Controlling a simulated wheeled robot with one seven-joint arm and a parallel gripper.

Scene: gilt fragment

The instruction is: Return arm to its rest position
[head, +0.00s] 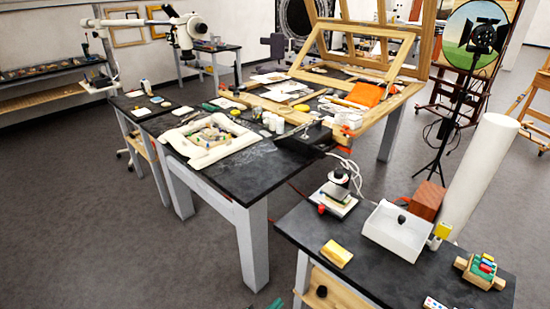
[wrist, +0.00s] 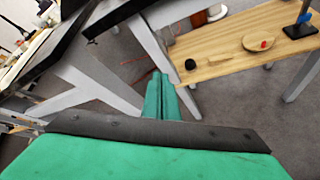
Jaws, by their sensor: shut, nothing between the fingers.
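My gripper (wrist: 161,88) has green fingers that lie together in the wrist view, with nothing between them. It points down past table legs toward the grey floor and touches nothing that I can see. In the head view only a small green tip of it (head: 275,304) shows at the bottom edge, left of the near right table. A gold block (head: 336,253) lies on that dark table, apart from my gripper.
A white open box (head: 394,232) and a colourful block (head: 482,270) stand on the near right table (head: 310,231). Its wooden lower shelf (wrist: 222,55) is close in the wrist view. A large dark worktable (head: 225,183) stands beyond. Grey floor (head: 110,245) is clear at left.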

